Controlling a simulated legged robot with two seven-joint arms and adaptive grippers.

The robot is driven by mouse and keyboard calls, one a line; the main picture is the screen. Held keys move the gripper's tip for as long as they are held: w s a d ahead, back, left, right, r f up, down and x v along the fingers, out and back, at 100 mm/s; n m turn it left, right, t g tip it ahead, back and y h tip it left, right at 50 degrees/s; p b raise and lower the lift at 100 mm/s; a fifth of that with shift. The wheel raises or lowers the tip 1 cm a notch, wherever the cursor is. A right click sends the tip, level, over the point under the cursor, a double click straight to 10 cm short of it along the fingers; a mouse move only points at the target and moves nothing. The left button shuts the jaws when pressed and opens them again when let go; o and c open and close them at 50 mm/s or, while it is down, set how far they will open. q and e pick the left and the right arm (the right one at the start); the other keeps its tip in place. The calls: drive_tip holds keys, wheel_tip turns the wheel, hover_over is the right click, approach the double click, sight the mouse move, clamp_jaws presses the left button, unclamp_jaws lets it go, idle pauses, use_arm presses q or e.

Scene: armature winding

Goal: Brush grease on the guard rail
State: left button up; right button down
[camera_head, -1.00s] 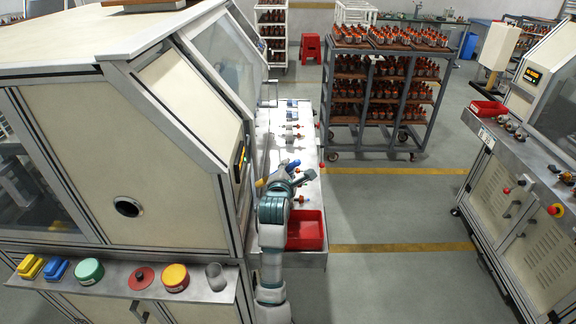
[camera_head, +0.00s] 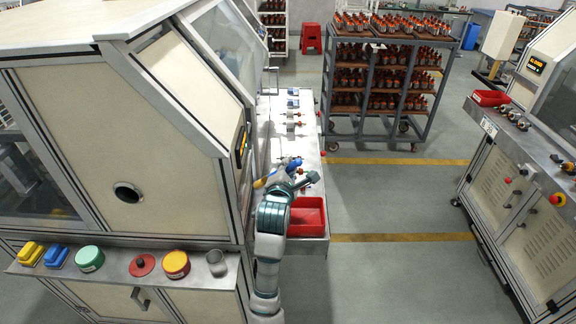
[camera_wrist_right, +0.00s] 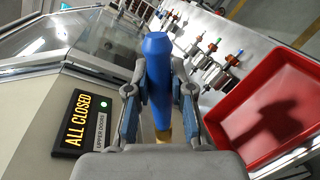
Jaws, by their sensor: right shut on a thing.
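My right gripper (camera_wrist_right: 160,112) is shut on a blue-handled tool (camera_wrist_right: 158,70), which looks like the brush. A gold-coloured part of the tool shows low between the fingers, and its bristles cannot be made out. In the head view my right gripper (camera_head: 294,176) is over the machine's metal worktop, just above and behind the red tray, with blue and yellow parts showing beside it. I cannot tell which part is the guard rail or whether the tool touches anything. My left gripper is not in view.
A red tray (camera_head: 309,217) sits at the worktop's near end; it looks empty. Several small armature parts (camera_head: 292,125) lie farther along the worktop (camera_head: 270,110). The machine's sloped cover (camera_head: 205,110) rises at left.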

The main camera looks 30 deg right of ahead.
drive_tip(key=shift+v, duration=0.95)
drive_tip(key=f+b+v, duration=0.1)
drive_tip(key=b+v, duration=0.1)
drive_tip(key=v, duration=0.4)
drive_tip(key=shift+s+d+f, duration=0.15)
drive_tip(key=shift+s+f, duration=0.05)
drive_tip(key=shift+s, duration=0.3)
drive_tip(key=s+d, duration=0.3)
drive_tip(key=d, duration=0.2)
drive_tip(key=shift+d+p, duration=0.25)
drive_tip(key=shift+p, duration=0.05)
drive_tip(key=shift+s+d+r, duration=0.1)
drive_tip(key=shift+r, duration=0.05)
